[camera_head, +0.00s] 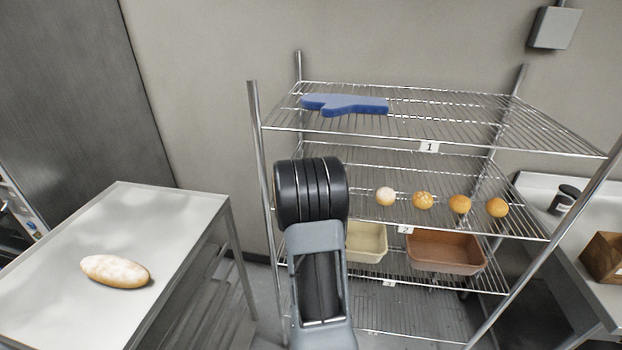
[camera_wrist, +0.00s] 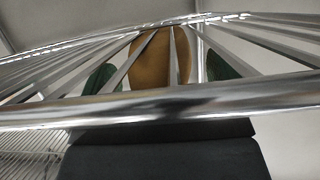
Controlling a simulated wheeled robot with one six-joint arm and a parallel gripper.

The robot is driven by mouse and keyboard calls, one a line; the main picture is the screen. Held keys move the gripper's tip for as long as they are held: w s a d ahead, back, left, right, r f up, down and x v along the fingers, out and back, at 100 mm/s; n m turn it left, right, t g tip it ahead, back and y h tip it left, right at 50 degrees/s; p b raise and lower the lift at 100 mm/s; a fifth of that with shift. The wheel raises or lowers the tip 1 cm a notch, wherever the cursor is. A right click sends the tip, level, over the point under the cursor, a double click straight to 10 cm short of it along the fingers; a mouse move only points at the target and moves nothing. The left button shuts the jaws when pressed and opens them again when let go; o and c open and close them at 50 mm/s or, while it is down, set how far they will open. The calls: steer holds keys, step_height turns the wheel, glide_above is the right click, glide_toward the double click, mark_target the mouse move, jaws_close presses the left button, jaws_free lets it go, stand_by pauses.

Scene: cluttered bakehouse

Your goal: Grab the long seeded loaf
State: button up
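In the wrist view, a brown, rounded loaf-like thing (camera_wrist: 155,60) shows through the shelf wires; I cannot make out seeds on it. My gripper (camera_wrist: 162,70) shows as two dark green fingers, one on each side of the brown thing, with small gaps between. The fingers look open, partly covered by wires and a rail. In the head view, my arm hides the gripper and whatever is at it, in front of the rack's left part. A long, pale, floury loaf (camera_head: 115,271) lies on the left table, well apart from my arm.
A wire rack (camera_head: 255,130) stands ahead, its rail close to my wrist. It bears a blue mitt-shaped thing (camera_head: 345,105), several round buns (camera_head: 460,204), a cream bin (camera_head: 366,243) and a brown bin (camera_head: 445,253). The left table (camera_head: 150,215) is mostly clear.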

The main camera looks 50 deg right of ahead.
steer(key=c, duration=0.7)
steer(key=shift+c, duration=0.4)
steer(key=shift+r, duration=0.15)
